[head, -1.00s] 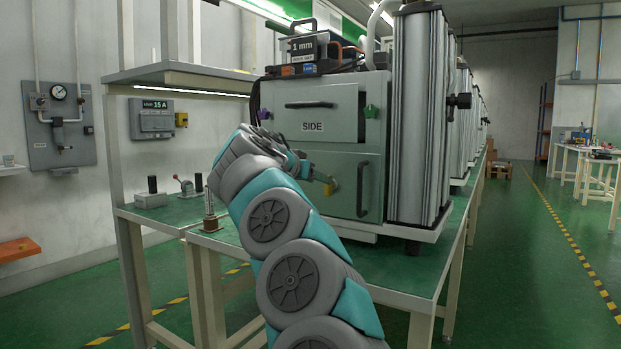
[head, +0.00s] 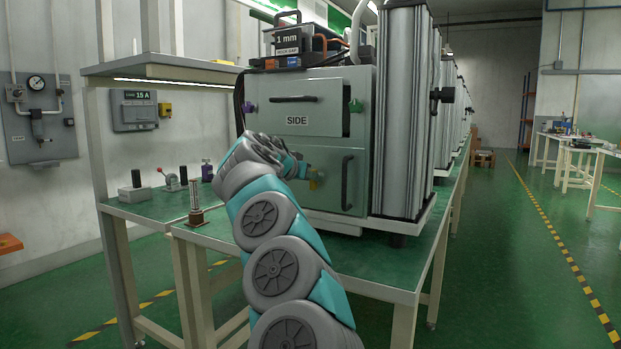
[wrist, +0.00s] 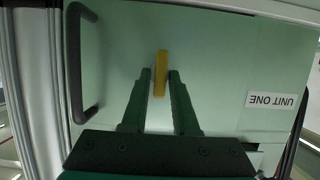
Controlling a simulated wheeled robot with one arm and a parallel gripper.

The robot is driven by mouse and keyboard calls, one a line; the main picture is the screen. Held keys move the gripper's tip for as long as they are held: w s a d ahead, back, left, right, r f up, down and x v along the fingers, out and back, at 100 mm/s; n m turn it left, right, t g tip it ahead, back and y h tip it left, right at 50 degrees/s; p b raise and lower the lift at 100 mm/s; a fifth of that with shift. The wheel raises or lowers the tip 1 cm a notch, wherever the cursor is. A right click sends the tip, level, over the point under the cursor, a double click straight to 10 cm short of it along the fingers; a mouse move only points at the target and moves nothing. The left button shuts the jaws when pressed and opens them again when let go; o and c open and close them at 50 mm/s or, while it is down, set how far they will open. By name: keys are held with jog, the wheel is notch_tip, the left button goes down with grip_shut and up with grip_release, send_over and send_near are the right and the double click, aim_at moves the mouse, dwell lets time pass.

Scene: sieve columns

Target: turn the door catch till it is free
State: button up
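The yellow door catch (wrist: 160,73) is a short bar on the pale green lower door (wrist: 215,60) of the cabinet. It stands lengthwise in the wrist view, where the door's label reads upside down. My gripper (wrist: 160,76) is open, with one dark finger on each side of the catch and thin gaps showing. I cannot tell how deep the fingers reach around it. In the head view my gripper (head: 303,172) is at the lower door, and a bit of the yellow catch (head: 316,176) shows at its tip; my wrist hides part of this.
A dark bar handle (wrist: 84,62) is on the same door, beside the catch. The upper door (head: 298,120) is labelled SIDE. A tall ribbed metal column (head: 403,115) stands right of the cabinet. A small metal post (head: 195,205) stands on the green bench at left.

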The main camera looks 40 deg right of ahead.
grip_shut()
dwell(0.4)
jog(key=shift+o, duration=2.3)
grip_release()
